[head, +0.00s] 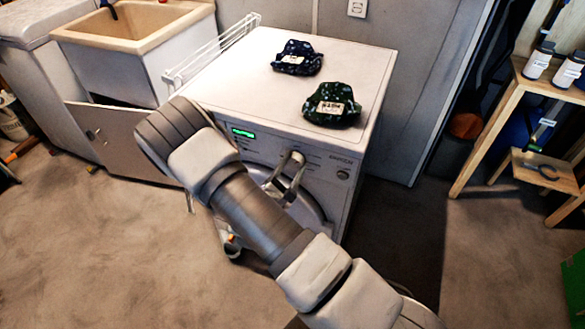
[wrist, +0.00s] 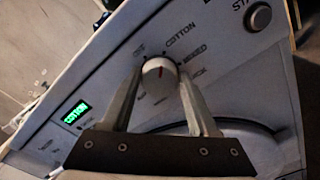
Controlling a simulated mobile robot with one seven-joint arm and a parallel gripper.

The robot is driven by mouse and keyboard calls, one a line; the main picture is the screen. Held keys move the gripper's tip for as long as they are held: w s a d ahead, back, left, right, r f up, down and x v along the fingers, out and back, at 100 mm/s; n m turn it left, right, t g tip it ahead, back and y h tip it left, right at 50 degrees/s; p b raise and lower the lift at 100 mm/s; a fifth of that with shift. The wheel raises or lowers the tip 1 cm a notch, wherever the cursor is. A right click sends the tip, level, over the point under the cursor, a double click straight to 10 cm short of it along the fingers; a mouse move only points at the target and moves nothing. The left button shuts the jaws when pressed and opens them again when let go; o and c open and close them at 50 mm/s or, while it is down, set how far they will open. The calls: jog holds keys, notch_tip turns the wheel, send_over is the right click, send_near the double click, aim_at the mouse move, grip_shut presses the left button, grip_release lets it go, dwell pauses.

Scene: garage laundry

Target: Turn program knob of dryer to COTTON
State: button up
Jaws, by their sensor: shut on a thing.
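The white dryer (head: 235,90) stands in the middle of the head view, its control panel facing me. My gripper (wrist: 161,80) is shut on the knob, one finger on each side. It also shows at the panel in the head view (head: 290,170).
A round start button (wrist: 259,17) sits to the right on the panel. Two folded patterned cloth items, blue (head: 298,58) and green (head: 332,105), lie on the dryer top. A sink (head: 135,35) and a wooden shelf (head: 500,110) stand at the sides. The floor is mostly clear.

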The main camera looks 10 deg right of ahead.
jog(key=shift+m, duration=0.6)
jog(key=o, duration=1.4)
jog(key=shift+c, duration=0.2)
jog(key=shift+s, duration=0.1)
jog(key=v, duration=1.7)
jog(key=shift+a+p, duration=0.15)
jog(key=shift+p, duration=0.3)
